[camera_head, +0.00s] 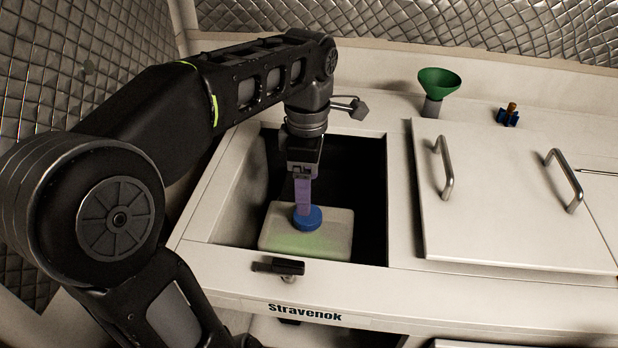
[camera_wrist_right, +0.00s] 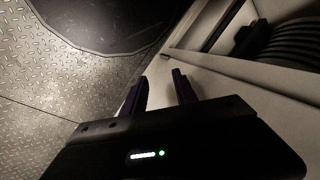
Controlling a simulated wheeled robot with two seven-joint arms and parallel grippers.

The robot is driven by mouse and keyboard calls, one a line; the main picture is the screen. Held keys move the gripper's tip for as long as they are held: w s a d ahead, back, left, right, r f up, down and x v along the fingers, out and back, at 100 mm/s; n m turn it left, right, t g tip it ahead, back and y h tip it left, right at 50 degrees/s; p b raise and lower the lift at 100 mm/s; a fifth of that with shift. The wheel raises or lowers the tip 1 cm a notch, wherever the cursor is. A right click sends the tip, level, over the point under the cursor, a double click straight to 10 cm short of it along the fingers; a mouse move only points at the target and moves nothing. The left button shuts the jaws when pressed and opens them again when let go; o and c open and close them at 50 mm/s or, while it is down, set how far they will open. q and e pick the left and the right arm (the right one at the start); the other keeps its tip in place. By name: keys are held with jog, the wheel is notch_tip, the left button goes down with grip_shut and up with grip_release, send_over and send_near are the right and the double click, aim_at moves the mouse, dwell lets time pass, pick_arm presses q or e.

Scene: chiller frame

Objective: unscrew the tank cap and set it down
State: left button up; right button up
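A pale, greenish tank (camera_head: 281,240) sits in the open bay of the white frame, with a round blue cap (camera_head: 307,219) on its top. My left gripper (camera_head: 303,205) points straight down over the cap. Its purple fingers line up in this view and reach the cap's top. I cannot tell whether they are closed on the cap. In the right wrist view, my right gripper (camera_wrist_right: 160,84) has its two dark fingers apart with nothing between them. It is not seen in the head view.
Two silver handles stand on a white lid (camera_head: 502,203) right of the bay. A green funnel (camera_head: 438,81) and a blue-and-brown fitting (camera_head: 508,115) stand on the back ledge. A black latch (camera_head: 278,266) is on the front rim. Patterned metal floor (camera_wrist_right: 68,92) shows below my right gripper.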

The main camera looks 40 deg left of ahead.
pick_arm(q)
notch_tip(320, 180, down, 7)
jog(key=shift+f+p, duration=0.15)
jog(key=shift+p, duration=0.2)
jog(key=shift+c, duration=0.3)
jog(key=c, duration=1.3)
jog(key=o, duration=1.2)
jog(key=m+p, duration=0.1)
jog(key=m, duration=0.4)
jog(key=shift+d+m, duration=0.1)
jog(key=shift+m, duration=0.3)
jog(key=m, duration=0.3)
jog(key=shift+c, duration=0.2)
